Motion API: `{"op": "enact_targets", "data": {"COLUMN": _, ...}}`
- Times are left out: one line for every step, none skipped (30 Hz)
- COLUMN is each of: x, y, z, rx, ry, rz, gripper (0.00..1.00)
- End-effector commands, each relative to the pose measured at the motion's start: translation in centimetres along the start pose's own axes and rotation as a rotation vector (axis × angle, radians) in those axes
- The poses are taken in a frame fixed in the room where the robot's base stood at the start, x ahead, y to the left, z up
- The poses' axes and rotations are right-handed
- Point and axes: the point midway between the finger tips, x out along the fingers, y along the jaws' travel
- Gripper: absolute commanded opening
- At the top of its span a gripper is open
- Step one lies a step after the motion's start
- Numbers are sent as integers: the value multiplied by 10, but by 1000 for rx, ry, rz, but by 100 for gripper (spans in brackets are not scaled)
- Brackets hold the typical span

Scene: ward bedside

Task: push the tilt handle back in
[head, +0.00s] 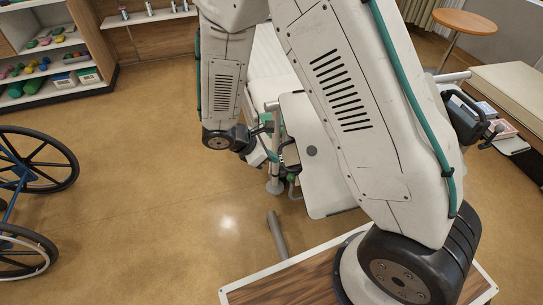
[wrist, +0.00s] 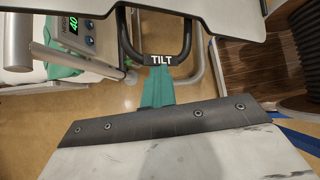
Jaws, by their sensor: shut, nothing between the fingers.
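The tilt handle (wrist: 184,40) is a dark U-shaped loop marked "TILT" in the wrist view. Its two arms run up under the edge of a pale panel (wrist: 215,12), and its cross bar faces me. My gripper (wrist: 158,72) has teal fingers, closed together and empty. Their tips are at the middle of the cross bar, just below the label; whether they touch it I cannot tell. In the head view my gripper (head: 274,156) is beside the bed end (head: 318,150), and my arm hides part of that area.
A grey box with a green "40" display (wrist: 75,26) and metal tubes (wrist: 75,62) are left of the handle. A dark ribbed column (wrist: 303,45) stands at right. A wheelchair (head: 35,185) is far left, with open floor (head: 165,190) between it and the bed.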

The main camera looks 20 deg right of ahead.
Motion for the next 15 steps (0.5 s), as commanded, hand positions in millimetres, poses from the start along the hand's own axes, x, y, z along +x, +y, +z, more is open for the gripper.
{"op": "enact_targets", "data": {"x": 4, "y": -4, "z": 4, "rx": 0, "ry": -10, "rz": -12, "gripper": 0}}
{"op": "enact_targets", "data": {"x": 4, "y": -4, "z": 4, "rx": 0, "ry": -11, "rz": -12, "gripper": 0}}
{"op": "enact_targets", "data": {"x": 3, "y": -4, "z": 3, "rx": 1, "ry": -11, "rz": -13, "gripper": 0}}
{"op": "enact_targets", "data": {"x": 2, "y": -4, "z": 2, "rx": 1, "ry": -11, "rz": -13, "gripper": 0}}
{"op": "enact_targets", "data": {"x": 0, "y": -3, "z": 0, "rx": 2, "ry": -10, "rz": -13, "gripper": 0}}
{"op": "enact_targets", "data": {"x": -3, "y": -3, "z": -2, "rx": 2, "ry": -10, "rz": -12, "gripper": 0}}
{"op": "enact_targets", "data": {"x": -6, "y": -3, "z": -5, "rx": 2, "ry": -10, "rz": -11, "gripper": 0}}
{"op": "enact_targets", "data": {"x": -10, "y": -3, "z": -8, "rx": 3, "ry": -9, "rz": -10, "gripper": 0}}
{"op": "enact_targets", "data": {"x": -16, "y": -2, "z": -13, "rx": 4, "ry": -8, "rz": -9, "gripper": 0}}
{"op": "enact_targets", "data": {"x": -21, "y": -1, "z": -17, "rx": 5, "ry": -6, "rz": -7, "gripper": 0}}
{"op": "enact_targets", "data": {"x": -26, "y": -1, "z": -21, "rx": 6, "ry": -5, "rz": -7, "gripper": 0}}
{"op": "enact_targets", "data": {"x": -35, "y": 0, "z": -22, "rx": 7, "ry": -4, "rz": -4, "gripper": 0}}
{"op": "enact_targets", "data": {"x": -43, "y": 0, "z": -22, "rx": 8, "ry": -3, "rz": -4, "gripper": 0}}
{"op": "enact_targets", "data": {"x": -51, "y": 1, "z": -22, "rx": 9, "ry": -2, "rz": -2, "gripper": 0}}
{"op": "enact_targets", "data": {"x": -61, "y": 0, "z": -22, "rx": 8, "ry": -1, "rz": -3, "gripper": 0}}
